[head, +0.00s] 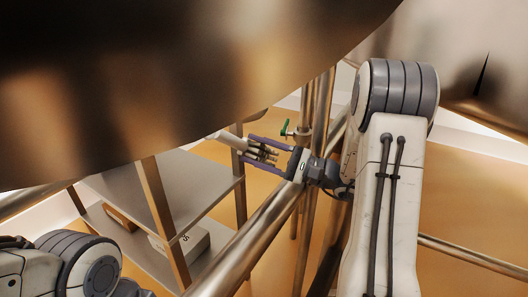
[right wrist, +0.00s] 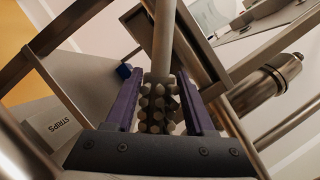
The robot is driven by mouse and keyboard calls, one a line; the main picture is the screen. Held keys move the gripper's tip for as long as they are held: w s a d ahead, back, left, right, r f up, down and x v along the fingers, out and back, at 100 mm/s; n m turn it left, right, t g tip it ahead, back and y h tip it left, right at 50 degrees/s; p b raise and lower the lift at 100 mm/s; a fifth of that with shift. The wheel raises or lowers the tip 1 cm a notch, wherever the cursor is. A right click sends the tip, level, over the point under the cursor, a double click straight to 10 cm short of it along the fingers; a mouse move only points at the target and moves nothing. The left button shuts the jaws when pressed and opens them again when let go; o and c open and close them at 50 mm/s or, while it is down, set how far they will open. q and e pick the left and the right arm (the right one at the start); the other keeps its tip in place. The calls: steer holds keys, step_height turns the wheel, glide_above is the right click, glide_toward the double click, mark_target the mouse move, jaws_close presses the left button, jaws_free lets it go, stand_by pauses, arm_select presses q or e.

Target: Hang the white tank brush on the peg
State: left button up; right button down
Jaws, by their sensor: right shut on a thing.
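The white tank brush (head: 229,139) is in my right gripper (head: 258,151), whose purple fingers lie on either side of its knobbly head. In the right wrist view, the brush (right wrist: 158,105) shows its pale studs between the two fingers (right wrist: 160,98), and its handle runs up and away from the gripper. In the head view the handle points to the upper left, below the big hopper. I cannot make out the peg in either view. My left gripper is out of view; only part of my left arm shows at the lower left.
The metal hopper (head: 150,80) fills the upper left, close above the brush. Metal posts and a slanting rail (head: 250,240) stand by my right arm. A shelf rack (head: 205,185) holds a box (head: 182,242), labelled STRIPS in the wrist view (right wrist: 50,125). A green-handled valve (head: 285,127) is behind the gripper.

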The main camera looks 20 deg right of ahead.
mark_target(245, 148)
steer(key=shift+w+a+f, duration=0.1)
steer(key=shift+w+a, duration=0.35)
steer(key=shift+w, duration=0.2)
steer(key=shift+w+a, duration=0.4)
steer(key=shift+w, duration=0.25)
steer(key=shift+w+a+f, duration=0.3)
steer(key=shift+w+f, duration=0.1)
steer(key=shift+w, duration=0.15)
steer(key=shift+c, duration=0.9)
jaws_free()
steer(key=shift+f, duration=0.1)
